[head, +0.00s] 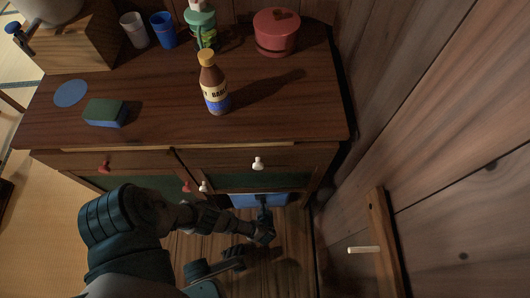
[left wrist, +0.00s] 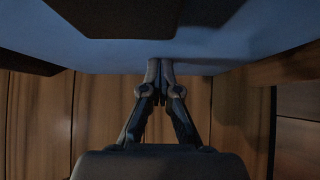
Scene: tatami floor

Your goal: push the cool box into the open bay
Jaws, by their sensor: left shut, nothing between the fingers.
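The cool box (head: 243,201) shows in the head view as a blue strip low at the cabinet's right-hand bay (head: 283,183). The cabinet top and front hide most of it, so how deep it sits is unclear. In the left wrist view the blue cool box (left wrist: 110,45) spans the top, with a dark patch on it. My left gripper (head: 264,213) is at the box's near side. Its fingers (left wrist: 167,64) are shut and empty, with the tips at the box's lower edge. I cannot tell whether they touch it.
The cabinet top (head: 150,100) bears a brown bottle (head: 215,92), a sponge (head: 105,113), a red pot (head: 276,35) and cups. A wooden panel with a pale handle (head: 363,249) stands at the right, beside the wooden wall.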

